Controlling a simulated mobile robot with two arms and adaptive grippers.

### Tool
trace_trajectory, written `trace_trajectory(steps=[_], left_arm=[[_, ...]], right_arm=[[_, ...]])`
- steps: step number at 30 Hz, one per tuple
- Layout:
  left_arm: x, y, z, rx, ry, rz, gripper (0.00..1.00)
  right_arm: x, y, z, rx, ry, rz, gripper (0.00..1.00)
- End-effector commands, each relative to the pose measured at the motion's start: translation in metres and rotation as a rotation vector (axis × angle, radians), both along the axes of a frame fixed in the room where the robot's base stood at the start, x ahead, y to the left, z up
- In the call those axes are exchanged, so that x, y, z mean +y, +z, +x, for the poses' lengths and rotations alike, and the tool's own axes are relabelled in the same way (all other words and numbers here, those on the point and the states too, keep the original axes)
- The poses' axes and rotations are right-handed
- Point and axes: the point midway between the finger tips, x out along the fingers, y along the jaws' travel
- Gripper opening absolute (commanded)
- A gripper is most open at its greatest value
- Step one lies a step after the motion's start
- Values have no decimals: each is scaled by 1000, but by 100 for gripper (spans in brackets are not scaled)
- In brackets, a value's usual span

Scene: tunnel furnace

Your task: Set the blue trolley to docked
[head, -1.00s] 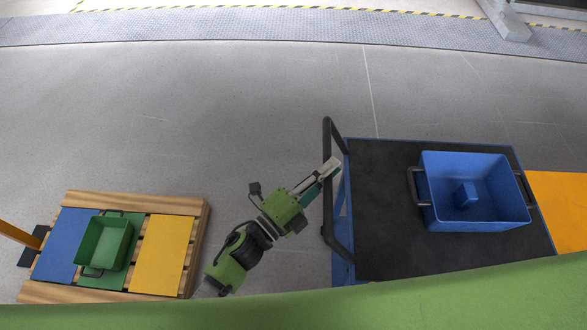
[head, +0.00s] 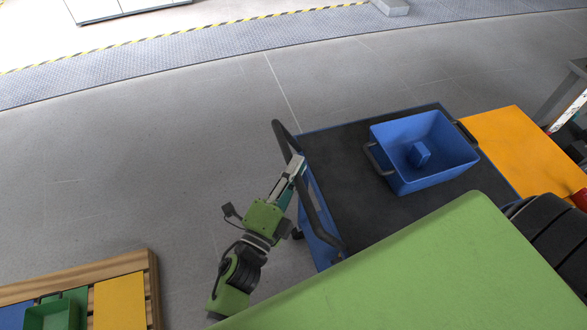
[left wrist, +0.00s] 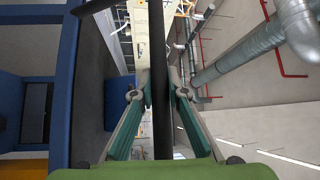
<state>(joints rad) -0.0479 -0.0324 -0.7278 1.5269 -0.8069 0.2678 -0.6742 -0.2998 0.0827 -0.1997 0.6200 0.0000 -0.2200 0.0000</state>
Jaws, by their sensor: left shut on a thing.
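The blue trolley (head: 345,172) has a dark top deck and stands right of centre in the head view. Its black push handle (head: 322,222) is at its left end. My left gripper (head: 294,168) is shut on the handle. In the left wrist view the dark handle bar (left wrist: 161,80) runs between the fingers of my left gripper (left wrist: 161,95). The trolley's blue frame (left wrist: 67,85) is on the left there. A blue bin (head: 425,155) with a small blue block (head: 419,155) inside rests on the deck. My right gripper is not in view.
An orange surface (head: 525,150) lies against or close to the trolley's far right end. A wooden pallet (head: 153,290) with coloured panels and a green bin (head: 50,315) is at the lower left. Grey floor left of and behind the trolley is clear.

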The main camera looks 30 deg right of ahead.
Motion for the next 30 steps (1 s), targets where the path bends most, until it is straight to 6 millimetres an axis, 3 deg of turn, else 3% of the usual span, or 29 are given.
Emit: trace_trajectory(steps=[1,3,16,30], left_arm=[[-2,0,-2,2,-3,-2,19],[-2,0,-2,2,-3,-2,32],[6,-2,-6,2,-1,0,32],[76,-15,-61,4,-3,1,32]], right_arm=[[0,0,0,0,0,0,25],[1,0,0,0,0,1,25],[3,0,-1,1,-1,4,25],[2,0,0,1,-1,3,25]])
